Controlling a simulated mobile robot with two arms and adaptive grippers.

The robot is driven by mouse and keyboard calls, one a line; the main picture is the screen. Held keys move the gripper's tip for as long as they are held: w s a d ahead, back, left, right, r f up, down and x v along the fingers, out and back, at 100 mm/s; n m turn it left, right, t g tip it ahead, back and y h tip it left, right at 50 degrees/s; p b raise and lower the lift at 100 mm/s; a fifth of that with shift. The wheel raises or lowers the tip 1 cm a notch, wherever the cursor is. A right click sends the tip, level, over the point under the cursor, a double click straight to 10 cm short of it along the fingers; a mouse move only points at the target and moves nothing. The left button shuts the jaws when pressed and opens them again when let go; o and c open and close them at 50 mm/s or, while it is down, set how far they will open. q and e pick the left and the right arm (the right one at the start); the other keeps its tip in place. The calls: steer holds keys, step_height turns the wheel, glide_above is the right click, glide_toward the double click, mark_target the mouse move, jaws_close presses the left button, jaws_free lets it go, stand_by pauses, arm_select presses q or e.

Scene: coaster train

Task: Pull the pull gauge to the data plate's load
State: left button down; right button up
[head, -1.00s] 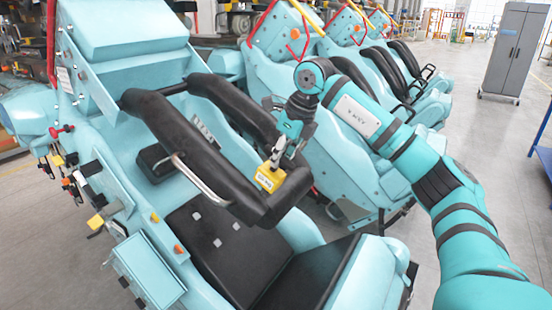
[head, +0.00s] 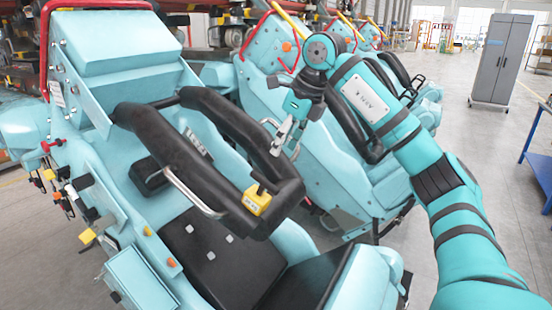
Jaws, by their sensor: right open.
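A small yellow box with a display, which looks like the pull gauge (head: 257,200), sits at the front corner of the black padded restraint (head: 272,216) of the nearest coaster seat. A dark piece stands up from its top. The display is too small to read. My right gripper (head: 286,146) is open and empty, above and right of the gauge and apart from it, over the restraint's far arm. A small plate with dark print, possibly the data plate (head: 197,142), shows on the seat back between the restraint arms; its text is unreadable. My left gripper is out of view.
A metal grab handle (head: 190,192) sticks out of the restraint's left side. More turquoise seats (head: 345,165) stand close behind my right arm. Coloured tags and levers (head: 70,188) line the left side. A grey cabinet (head: 500,60) stands far right on open floor.

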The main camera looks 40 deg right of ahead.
steer(key=shift+v, duration=2.55)
